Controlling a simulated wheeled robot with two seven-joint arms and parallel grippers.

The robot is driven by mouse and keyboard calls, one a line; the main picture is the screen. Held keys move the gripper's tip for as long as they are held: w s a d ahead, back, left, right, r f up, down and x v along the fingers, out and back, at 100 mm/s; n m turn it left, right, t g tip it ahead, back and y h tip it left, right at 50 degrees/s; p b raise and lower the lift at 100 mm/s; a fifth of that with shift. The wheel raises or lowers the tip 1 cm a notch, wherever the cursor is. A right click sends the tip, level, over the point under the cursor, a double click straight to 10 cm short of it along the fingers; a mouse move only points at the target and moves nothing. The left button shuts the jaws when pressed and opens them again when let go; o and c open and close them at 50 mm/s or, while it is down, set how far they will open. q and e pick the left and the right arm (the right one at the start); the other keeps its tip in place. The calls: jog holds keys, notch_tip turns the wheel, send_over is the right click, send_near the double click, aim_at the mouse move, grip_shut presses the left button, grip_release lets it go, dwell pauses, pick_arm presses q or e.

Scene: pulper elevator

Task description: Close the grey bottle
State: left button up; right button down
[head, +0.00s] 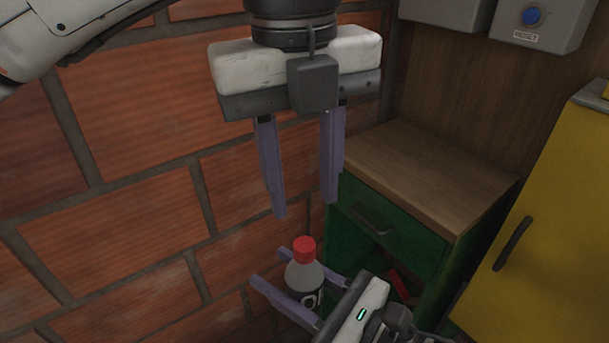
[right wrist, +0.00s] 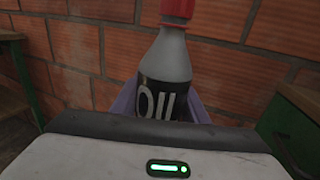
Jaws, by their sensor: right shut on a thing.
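The grey bottle (head: 304,275) has a black label reading OIL and stands roughly upright in the head view. It also shows in the right wrist view (right wrist: 166,62). A red cap (head: 304,250) sits on top of its neck; whether it is tight cannot be told. In the right wrist view the cap (right wrist: 178,9) is cut off by the top edge. My right gripper (head: 268,265) is shut on the bottle's body, one finger on each side. My left gripper (head: 305,208) points down just above the cap, open and empty, apart from the cap.
A brick wall (head: 140,150) is close behind and to the left. A green cabinet (head: 390,235) with a wooden top and a drawer stands to the right. A yellow cabinet (head: 550,220) is at the far right. Grey boxes (head: 540,20), one with a blue button, hang above.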

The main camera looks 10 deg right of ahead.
aim_at(304, 244)
pick_arm(q)
jog(key=n, duration=0.4)
jog(key=shift+r, duration=0.1)
jog(key=n, duration=0.3)
jog(key=shift+s+d+r+n+y, duration=0.1)
jog(key=shift+r+n+y, duration=0.05)
jog(key=shift+n+y, duration=0.15)
jog(key=shift+f, duration=4.05)
